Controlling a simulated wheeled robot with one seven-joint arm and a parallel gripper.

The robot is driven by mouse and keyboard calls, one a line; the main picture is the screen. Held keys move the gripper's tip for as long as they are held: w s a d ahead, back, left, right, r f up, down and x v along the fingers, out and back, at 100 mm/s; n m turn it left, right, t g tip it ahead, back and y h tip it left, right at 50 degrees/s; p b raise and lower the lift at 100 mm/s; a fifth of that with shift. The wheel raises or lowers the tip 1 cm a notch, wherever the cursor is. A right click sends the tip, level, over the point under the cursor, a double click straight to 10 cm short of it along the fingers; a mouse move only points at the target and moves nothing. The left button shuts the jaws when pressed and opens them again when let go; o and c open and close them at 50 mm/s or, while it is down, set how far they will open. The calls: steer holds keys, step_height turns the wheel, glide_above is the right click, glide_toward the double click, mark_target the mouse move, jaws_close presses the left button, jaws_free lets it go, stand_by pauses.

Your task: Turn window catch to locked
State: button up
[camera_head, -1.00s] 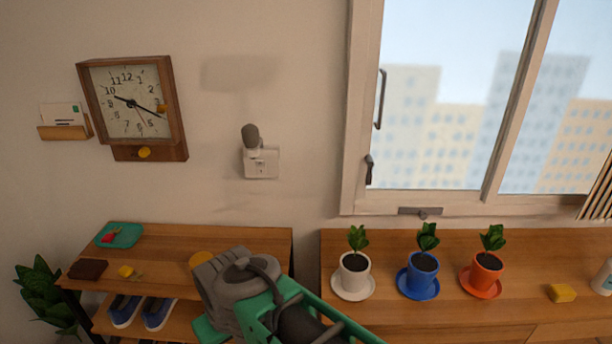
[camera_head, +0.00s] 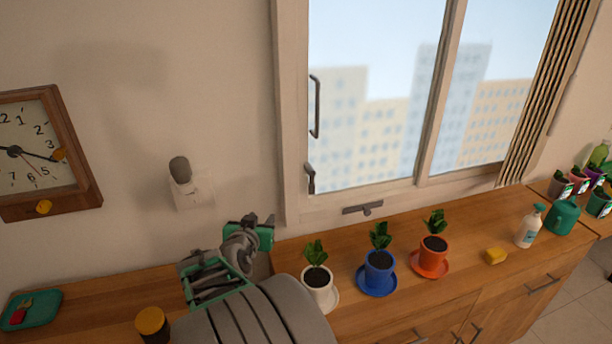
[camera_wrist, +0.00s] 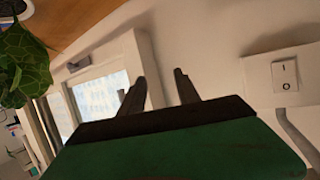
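The window (camera_head: 370,110) has a white frame with a long pull handle (camera_head: 315,107). Below the handle, a small dark catch lever (camera_head: 309,179) hangs roughly upright on the frame's left side. A grey T-shaped fitting (camera_head: 362,208) sits at the bottom of the frame; its bar lies nearly level. I cannot tell which of these two fittings the task means. My gripper (camera_head: 252,230) is left of and below both, apart from them. In the wrist view my gripper (camera_wrist: 160,80) has its two fingers apart with nothing between them; the tilted window (camera_wrist: 98,95) lies beyond.
Three potted plants, white (camera_head: 318,283), blue (camera_head: 379,268) and orange (camera_head: 434,254), stand on the wooden counter (camera_head: 350,318) below the window. A wall switch (camera_wrist: 285,75) is near my gripper's right in the wrist view. A clock (camera_head: 40,150) hangs at left.

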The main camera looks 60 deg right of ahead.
mark_target(311, 182)
steer(key=s+d+r+m+g+h+p, duration=0.1)
steer(key=s+d+r+m+g+h, duration=0.1)
steer(key=s+d+r+h, duration=0.4)
steer(key=shift+y, duration=0.7)
steer(key=d, duration=0.3)
steer(key=d+f+p, duration=0.1)
steer(key=d, duration=0.2)
steer(key=d+p, duration=0.1)
steer(key=d, duration=0.2)
steer(key=shift+s+f, duration=0.4)
steer(key=shift+a, duration=0.1)
steer(key=shift+c, duration=0.6)
jaws_close()
